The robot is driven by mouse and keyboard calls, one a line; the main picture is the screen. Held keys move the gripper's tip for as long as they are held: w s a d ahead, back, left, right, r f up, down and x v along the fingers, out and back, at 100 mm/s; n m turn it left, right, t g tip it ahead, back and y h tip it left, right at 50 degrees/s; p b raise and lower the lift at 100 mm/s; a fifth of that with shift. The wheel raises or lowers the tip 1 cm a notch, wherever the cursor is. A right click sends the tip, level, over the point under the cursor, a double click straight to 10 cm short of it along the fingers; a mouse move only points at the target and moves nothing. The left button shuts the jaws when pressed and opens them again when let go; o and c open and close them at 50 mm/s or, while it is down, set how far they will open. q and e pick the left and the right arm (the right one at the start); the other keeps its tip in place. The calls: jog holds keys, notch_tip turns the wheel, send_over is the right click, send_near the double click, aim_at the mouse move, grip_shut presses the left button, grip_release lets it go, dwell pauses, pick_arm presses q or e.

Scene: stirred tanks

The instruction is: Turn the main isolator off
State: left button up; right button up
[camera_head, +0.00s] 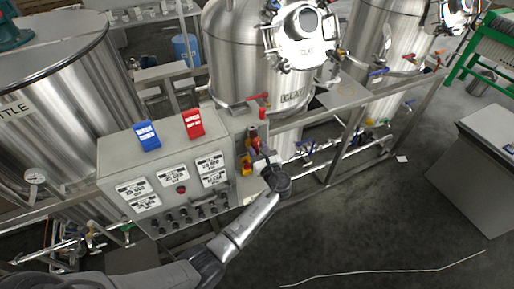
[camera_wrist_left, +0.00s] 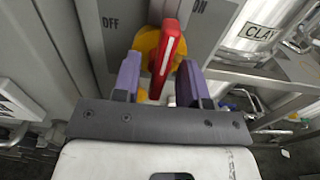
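The main isolator has a red handle (camera_wrist_left: 167,50) on a yellow round base (camera_wrist_left: 146,42), mounted on a grey plate marked OFF on the left and ON on the right. The handle stands nearly upright in the left wrist view, its top leaning a little toward ON. In the head view the isolator (camera_head: 253,138) is on the right side of the control cabinet, partly hidden by my gripper. My left gripper (camera_wrist_left: 159,72) is open, with one purple finger on each side of the handle and yellow base showing between. Its tip also shows in the head view (camera_head: 259,160). My right gripper is not in view.
The grey control cabinet (camera_head: 120,160) carries a blue holder (camera_head: 147,135), a red holder (camera_head: 192,123), labels and several knobs. Steel tanks (camera_head: 235,60) and pipe rails stand behind. A grey box (camera_head: 480,165) stands at the right. The floor in front is mostly clear.

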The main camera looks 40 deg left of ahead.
pick_arm(q)
jog(key=shift+w+a, duration=0.2)
jog(key=shift+a, duration=0.2)
jog(key=shift+c, duration=0.3)
jog(key=c, duration=0.6)
jog(key=shift+c, duration=0.2)
